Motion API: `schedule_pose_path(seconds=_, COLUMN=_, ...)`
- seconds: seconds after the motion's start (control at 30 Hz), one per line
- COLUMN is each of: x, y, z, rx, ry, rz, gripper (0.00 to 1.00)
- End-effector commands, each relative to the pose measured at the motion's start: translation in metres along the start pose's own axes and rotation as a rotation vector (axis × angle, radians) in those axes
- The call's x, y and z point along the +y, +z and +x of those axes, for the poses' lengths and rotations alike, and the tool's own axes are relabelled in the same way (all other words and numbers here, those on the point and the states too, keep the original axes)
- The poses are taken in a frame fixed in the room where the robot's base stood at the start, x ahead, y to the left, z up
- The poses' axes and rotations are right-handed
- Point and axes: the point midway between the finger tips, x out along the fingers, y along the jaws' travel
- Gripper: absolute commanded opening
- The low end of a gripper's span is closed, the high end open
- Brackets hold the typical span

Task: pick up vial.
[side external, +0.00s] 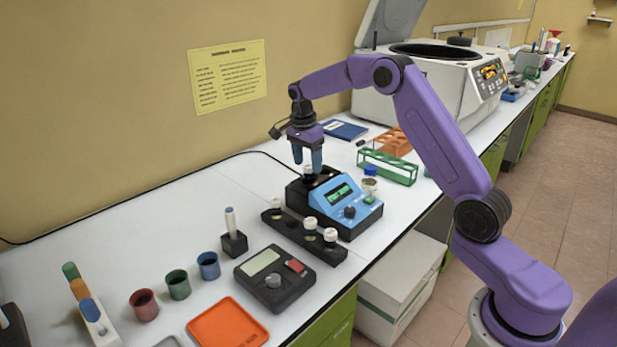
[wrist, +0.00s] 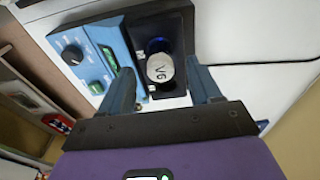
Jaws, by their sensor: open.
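A vial with a white cap marked V6 (wrist: 160,68) stands in the dark well of a blue and black instrument (wrist: 92,50) in the wrist view. In the side view the white cap (side external: 308,171) shows just under my gripper (side external: 308,166), above the instrument (side external: 345,198). My gripper, also in the wrist view (wrist: 160,72), is open. Its two blue fingers lie on either side of the cap in that view. The vial's body is mostly hidden in the well.
A black rack (side external: 291,240) with several capped vials stands in front of the instrument. A green rack (side external: 388,168), an orange rack (side external: 393,142) and a large white centrifuge (side external: 430,85) are behind it. A dark device (side external: 273,282) and an orange tray (side external: 228,325) lie nearer the front.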

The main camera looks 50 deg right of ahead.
Motion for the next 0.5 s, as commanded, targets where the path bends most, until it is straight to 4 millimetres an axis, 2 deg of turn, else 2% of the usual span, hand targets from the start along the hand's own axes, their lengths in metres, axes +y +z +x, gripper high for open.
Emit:
schedule_pose_path(seconds=0.03, x=0.001, y=-0.001, z=0.009, rx=0.000, ry=0.006, rz=0.000, gripper=0.63)
schedule_pose_path(seconds=0.2, x=0.000, y=-0.001, z=0.028, rx=0.000, ry=0.002, rz=0.000, gripper=0.63)
schedule_pose_path(seconds=0.5, x=0.000, y=-0.001, z=0.032, rx=0.000, ry=0.000, rz=0.001, gripper=0.63)
